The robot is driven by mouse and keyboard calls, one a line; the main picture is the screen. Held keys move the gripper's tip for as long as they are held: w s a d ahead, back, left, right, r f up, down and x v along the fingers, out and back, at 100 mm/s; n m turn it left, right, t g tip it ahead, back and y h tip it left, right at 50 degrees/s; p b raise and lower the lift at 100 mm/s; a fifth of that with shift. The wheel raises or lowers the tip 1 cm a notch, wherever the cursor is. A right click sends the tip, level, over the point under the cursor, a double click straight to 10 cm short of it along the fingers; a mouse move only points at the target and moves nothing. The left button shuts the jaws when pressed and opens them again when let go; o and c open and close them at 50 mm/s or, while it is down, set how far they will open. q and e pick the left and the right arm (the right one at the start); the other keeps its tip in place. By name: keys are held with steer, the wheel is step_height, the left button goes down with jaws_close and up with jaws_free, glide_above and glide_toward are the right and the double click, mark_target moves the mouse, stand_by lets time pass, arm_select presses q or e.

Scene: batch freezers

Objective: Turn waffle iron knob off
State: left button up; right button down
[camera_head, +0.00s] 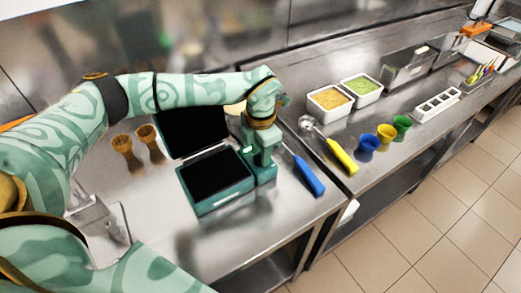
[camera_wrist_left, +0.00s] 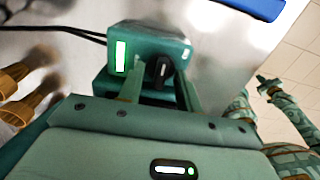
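The waffle iron (camera_head: 212,205) stands open on the steel counter, with its dark lid raised at the back. Its green control box (camera_wrist_left: 178,42) sits at its right side and carries a black knob (camera_wrist_left: 160,70) and a lit white strip. My left gripper (camera_head: 262,158) points down over the control box. In the left wrist view my left gripper's fingers (camera_wrist_left: 160,88) are apart, one on each side of the knob. I cannot tell whether they touch it.
Two brown waffle cones (camera_head: 137,147) stand left of the iron. A blue-handled scoop (camera_head: 308,176) lies close to its right, then a yellow-handled scoop (camera_head: 341,156). Farther right are topping tubs (camera_head: 329,112) and coloured cups (camera_head: 386,133).

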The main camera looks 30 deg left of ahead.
arm_select(q)
jaws_close()
arm_select(e)
steer(key=shift+s+d, duration=0.1)
steer(key=shift+d, duration=0.15)
steer(key=shift+d+r, duration=0.1)
arm_select(q)
steer(key=n+p, duration=0.2)
steer(key=n, duration=0.1)
steer(key=shift+r, duration=0.2)
steer(key=n+p, duration=0.3)
steer(key=n, duration=0.2)
steer(key=shift+n+p, duration=0.35)
steer(key=shift+n, duration=0.05)
steer(key=n+p, duration=0.2)
steer(key=n, duration=0.2)
steer(key=n+p, duration=0.3)
steer(key=n, duration=0.2)
steer(key=shift+w, duration=0.1)
arm_select(e)
step_height(320, 180, up, 10)
steer(key=w, duration=0.1)
steer(key=shift+w+r, duration=0.2)
arm_select(q)
steer(key=shift+f+n, duration=0.1)
steer(key=shift+n, duration=0.2)
arm_select(e)
steer(key=shift+r, duration=0.1)
